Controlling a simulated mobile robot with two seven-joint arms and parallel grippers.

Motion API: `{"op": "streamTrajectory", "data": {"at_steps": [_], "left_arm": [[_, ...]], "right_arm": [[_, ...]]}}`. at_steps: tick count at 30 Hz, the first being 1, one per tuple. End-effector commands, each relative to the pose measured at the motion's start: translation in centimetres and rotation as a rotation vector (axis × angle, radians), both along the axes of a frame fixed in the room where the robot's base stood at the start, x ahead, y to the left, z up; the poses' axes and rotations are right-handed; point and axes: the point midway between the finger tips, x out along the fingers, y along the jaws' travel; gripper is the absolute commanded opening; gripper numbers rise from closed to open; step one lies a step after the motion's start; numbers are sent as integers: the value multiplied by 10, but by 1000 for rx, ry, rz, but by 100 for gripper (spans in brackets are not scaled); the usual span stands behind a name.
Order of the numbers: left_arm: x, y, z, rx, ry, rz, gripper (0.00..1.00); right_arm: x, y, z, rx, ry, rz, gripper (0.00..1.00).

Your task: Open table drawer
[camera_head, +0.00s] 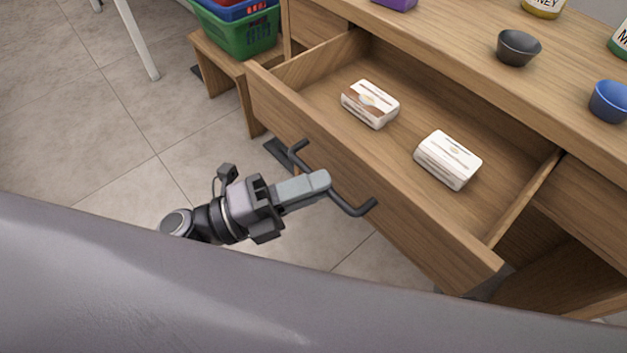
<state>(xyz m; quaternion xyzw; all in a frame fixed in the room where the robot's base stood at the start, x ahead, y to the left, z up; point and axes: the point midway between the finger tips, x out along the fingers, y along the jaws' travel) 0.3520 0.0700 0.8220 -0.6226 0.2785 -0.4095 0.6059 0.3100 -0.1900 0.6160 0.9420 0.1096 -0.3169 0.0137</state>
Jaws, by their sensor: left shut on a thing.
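The wooden table drawer (365,185) stands pulled out from the table (455,45), so its inside shows. A dark bar handle (350,204) is on its front. My left gripper (318,183) is at the middle of this handle, shut on it; the fingers cover part of the bar. Two white packs lie in the drawer, one with a brown label (370,104) and one mostly white (447,160). My right gripper is not in view.
On the tabletop are a dark bowl (517,48), a blue bowl (609,101) and jars at the back. A green basket (238,33) sits on a low wooden stool (213,61) to the left. Tiled floor (105,125) is free at the left.

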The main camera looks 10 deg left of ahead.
Motion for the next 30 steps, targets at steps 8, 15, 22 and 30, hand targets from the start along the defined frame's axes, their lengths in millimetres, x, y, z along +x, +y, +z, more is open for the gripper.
{"op": "streamTrajectory", "data": {"at_steps": [8, 15, 22, 30], "left_arm": [[0, 0, 0, 1, 0, 1, 38], [0, 0, 0, 0, 0, 0, 38], [-7, 11, -4, 1, 2, 1, 38], [-26, 42, -11, 2, 2, 0, 38]], "right_arm": [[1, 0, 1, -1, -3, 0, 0], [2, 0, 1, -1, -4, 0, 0], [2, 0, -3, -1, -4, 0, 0], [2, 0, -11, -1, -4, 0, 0]]}}
